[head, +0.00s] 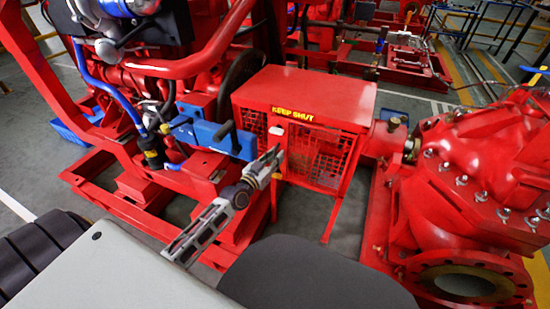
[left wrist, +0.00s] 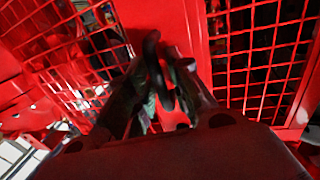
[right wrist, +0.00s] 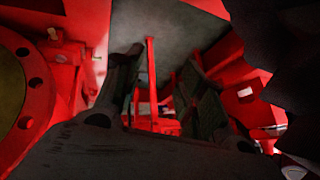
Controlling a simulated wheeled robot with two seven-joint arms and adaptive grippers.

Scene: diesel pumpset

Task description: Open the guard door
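The red guard (head: 305,95) stands mid-view in the head view, with a yellow "KEEP SHUT" label. Its mesh guard door (head: 318,158) looks closed, flush with the box. My left gripper (head: 277,157) is at the upper left part of the door front. In the left wrist view its fingertips (left wrist: 161,52) are close together in front of a solid red strip between two mesh panels (left wrist: 262,60). A dark curved piece, perhaps a handle (left wrist: 160,85), shows between the fingers; I cannot tell whether they grip it. My right gripper (right wrist: 158,85) is open and empty, outside the head view.
A red pump casing (head: 470,170) with a round flange (head: 468,283) stands to the right of the guard. The engine with blue hoses (head: 105,85) and a blue block (head: 225,139) are to the left. Red base rails (head: 135,215) run low in front. Grey floor shows between.

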